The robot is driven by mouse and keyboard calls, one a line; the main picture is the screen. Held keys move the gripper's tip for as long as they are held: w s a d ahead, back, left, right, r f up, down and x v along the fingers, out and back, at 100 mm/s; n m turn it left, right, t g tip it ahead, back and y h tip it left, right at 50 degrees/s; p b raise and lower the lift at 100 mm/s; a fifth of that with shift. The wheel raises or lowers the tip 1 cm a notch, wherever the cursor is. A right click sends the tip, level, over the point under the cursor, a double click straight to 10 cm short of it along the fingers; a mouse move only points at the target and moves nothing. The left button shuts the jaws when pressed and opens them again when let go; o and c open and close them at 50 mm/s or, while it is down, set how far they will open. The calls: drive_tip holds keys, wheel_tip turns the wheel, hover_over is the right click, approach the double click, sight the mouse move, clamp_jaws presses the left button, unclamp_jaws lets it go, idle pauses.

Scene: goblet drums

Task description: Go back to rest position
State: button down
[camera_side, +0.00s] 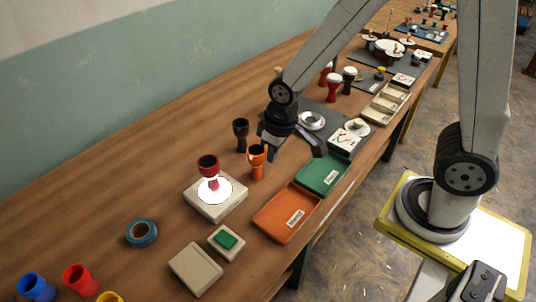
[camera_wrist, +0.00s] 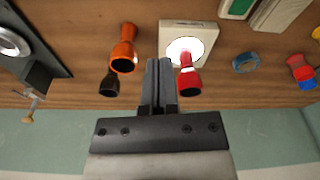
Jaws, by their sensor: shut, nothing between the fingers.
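My gripper (camera_wrist: 159,82) is shut and empty in the wrist view, its two fingers pressed together above the wooden table. In the side view my gripper (camera_side: 290,146) hangs above the table, behind and to the right of the orange goblet drum. A dark red goblet drum (camera_side: 208,165) stands upright on a white box with a bright round light; it shows red in the wrist view (camera_wrist: 188,80). An orange goblet drum (camera_side: 257,160) and a dark brown one (camera_side: 241,134) stand on the table beside the box. My gripper touches none of them, as far as I can see.
An orange tray (camera_side: 268,233) and a green tray (camera_side: 340,166) lie along the table's front edge. A blue tape roll (camera_side: 142,232), a box with a green button (camera_side: 226,242) and coloured cups (camera_side: 37,288) are nearer. More drums (camera_side: 334,86) stand farther back.

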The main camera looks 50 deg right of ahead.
drive_tip(key=s+d+r+m, duration=0.2)
drive_tip(key=s+d, duration=0.3)
drive_tip(key=d, duration=0.1)
drive_tip(key=shift+t, duration=0.4)
